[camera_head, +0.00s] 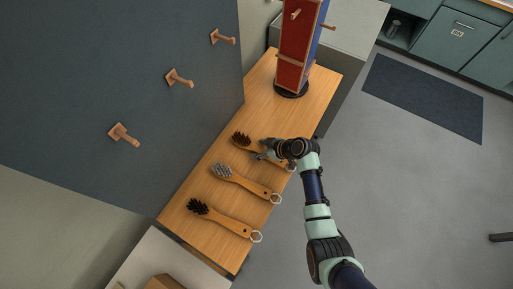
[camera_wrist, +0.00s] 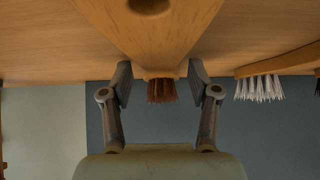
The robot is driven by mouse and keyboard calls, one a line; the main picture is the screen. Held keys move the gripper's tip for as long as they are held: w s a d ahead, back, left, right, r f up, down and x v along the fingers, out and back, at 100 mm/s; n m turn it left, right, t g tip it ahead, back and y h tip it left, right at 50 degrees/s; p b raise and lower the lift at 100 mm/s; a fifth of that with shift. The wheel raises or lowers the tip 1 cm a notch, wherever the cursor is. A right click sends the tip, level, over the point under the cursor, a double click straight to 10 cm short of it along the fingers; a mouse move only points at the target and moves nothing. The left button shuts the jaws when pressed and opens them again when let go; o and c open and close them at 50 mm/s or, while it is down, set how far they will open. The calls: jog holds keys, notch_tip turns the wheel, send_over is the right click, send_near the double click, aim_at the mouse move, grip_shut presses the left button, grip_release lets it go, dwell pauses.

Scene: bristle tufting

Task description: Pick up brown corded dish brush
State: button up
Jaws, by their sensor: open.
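The brown corded dish brush (camera_head: 241,138) lies on the wooden table at the far end of a row of brushes. It has a wooden handle and dark brown bristles; my gripper and wrist cover much of its handle in the head view. My gripper (camera_head: 262,149) is open over the handle. In the wrist view, the wooden brush body (camera_wrist: 150,40) runs between the two open fingers (camera_wrist: 160,84), with brown bristles (camera_wrist: 162,91) showing beyond it. I see gaps beside the brush and cannot tell whether either finger touches it.
A grey-white-bristled brush (camera_head: 240,181) and a black-bristled brush (camera_head: 222,217), each with a pale ring, lie nearer on the table (camera_head: 185,225). A red and blue peg stand (camera_head: 298,50) stands at the back. A dark panel (camera_head: 120,80) with wooden pegs borders the left.

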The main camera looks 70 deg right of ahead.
aim_at(260, 150)
grip_shut()
jog(key=shift+r, duration=0.15)
notch_tip(260, 150, up, 20)
jog(key=p, duration=0.4)
